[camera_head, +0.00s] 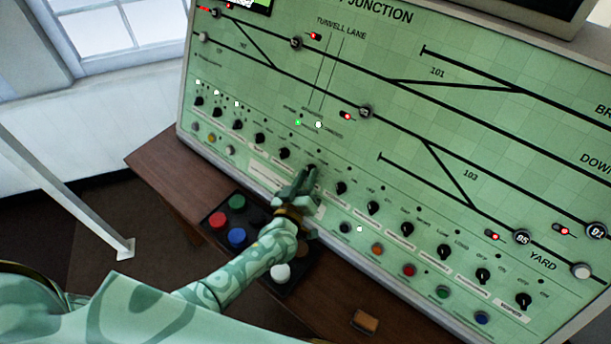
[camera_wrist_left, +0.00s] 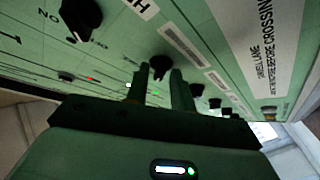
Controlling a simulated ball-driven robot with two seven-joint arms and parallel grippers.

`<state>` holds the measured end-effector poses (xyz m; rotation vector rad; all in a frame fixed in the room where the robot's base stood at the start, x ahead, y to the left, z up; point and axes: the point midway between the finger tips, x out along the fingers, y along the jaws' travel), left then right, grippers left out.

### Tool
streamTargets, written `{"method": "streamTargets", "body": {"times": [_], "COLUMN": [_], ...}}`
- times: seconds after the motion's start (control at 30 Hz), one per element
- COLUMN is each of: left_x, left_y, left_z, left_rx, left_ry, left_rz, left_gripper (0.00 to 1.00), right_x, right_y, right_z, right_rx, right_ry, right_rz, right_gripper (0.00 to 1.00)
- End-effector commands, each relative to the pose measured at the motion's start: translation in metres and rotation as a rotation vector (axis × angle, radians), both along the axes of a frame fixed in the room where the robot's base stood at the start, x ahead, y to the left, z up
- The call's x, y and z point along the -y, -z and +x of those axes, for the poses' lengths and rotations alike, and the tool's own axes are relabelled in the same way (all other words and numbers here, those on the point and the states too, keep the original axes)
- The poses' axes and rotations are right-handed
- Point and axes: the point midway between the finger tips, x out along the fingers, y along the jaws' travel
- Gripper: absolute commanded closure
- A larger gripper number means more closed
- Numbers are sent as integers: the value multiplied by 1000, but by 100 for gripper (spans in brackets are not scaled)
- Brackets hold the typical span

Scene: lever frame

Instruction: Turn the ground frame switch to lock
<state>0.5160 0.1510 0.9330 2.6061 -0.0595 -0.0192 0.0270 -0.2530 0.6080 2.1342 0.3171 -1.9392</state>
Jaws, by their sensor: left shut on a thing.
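A row of black rotary switch knobs runs along the lower part of the green panel (camera_head: 330,140). My left gripper (camera_head: 307,183) reaches the panel at one knob in the middle of this row. In the left wrist view my left gripper (camera_wrist_left: 160,88) has its two fingers on either side of a black switch knob (camera_wrist_left: 160,64), shut on it. In the head view my fingers mostly hide this knob. Its label is too small or covered to read, so I cannot tell which setting it points to. My right gripper is not in view.
Neighbouring black knobs (camera_head: 341,188) sit close on both sides. Coloured push buttons line the panel below them. A dark box with coloured buttons (camera_head: 214,237) stands on the wooden desk (camera_head: 160,180) under my left arm. A small wooden block (camera_head: 364,321) lies nearby.

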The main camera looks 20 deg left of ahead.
Motion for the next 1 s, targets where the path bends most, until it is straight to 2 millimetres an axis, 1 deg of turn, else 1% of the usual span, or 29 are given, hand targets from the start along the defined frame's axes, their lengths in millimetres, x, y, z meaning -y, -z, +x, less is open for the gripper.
{"method": "streamTargets", "body": {"times": [0.43, 0.47, 0.5, 0.77, 0.83, 0.93, 1.0], "left_x": [0, 0, 0, 0, 0, -1, -2], "left_y": [-2, -2, -2, -1, -1, -1, -2], "left_z": [1, 1, 1, 0, -3, -15, -29], "left_rx": [0, 0, 0, -1, -3, -3, -4], "left_ry": [-6, -6, -6, -5, -6, -6, -6], "left_rz": [-11, -11, -11, -9, -9, -10, -11], "left_gripper": [99, 73, 67, 67, 67, 67, 67], "right_x": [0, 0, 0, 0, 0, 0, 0], "right_y": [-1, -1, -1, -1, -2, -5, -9], "right_z": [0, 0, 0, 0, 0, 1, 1], "right_rx": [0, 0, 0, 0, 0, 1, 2], "right_ry": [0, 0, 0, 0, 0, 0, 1], "right_rz": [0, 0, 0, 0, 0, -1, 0], "right_gripper": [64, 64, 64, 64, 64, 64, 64]}}
